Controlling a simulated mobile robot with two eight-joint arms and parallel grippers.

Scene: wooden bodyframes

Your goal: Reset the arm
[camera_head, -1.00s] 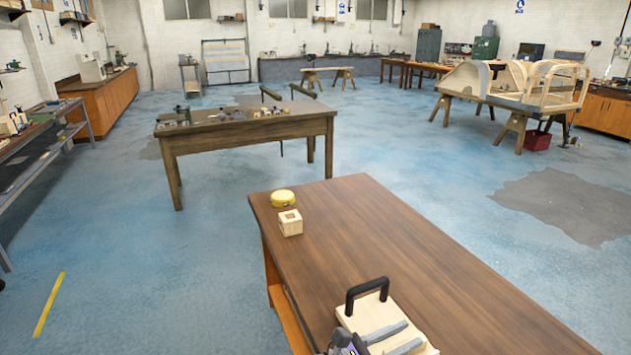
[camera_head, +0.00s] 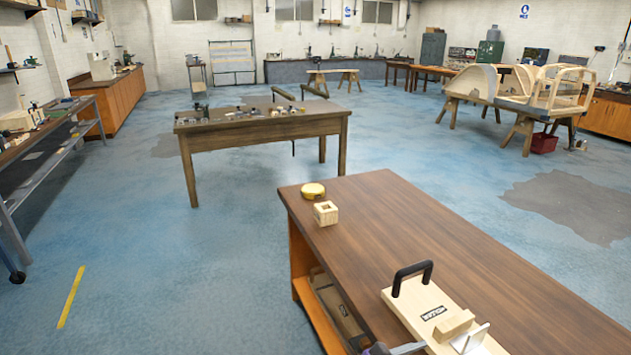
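My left gripper (camera_head: 408,348) is at the bottom edge, mostly cut off. One grey finger shows at the near left edge of a pale wooden board (camera_head: 405,304); whether it touches the board, and where the other finger is, I cannot tell. The board lies on the brown table and has a black handle (camera_head: 412,274), a dark label, a small wooden block (camera_head: 454,326) and a metal plate (camera_head: 470,338). My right gripper is out of view.
The brown-topped table (camera_head: 430,230) carries a yellow round tape-like item (camera_head: 313,190) and a wooden cube with a hole (camera_head: 326,213) at its far left. Its middle and right are clear. Another workbench (camera_head: 260,125) with small tools stands beyond, across open blue floor.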

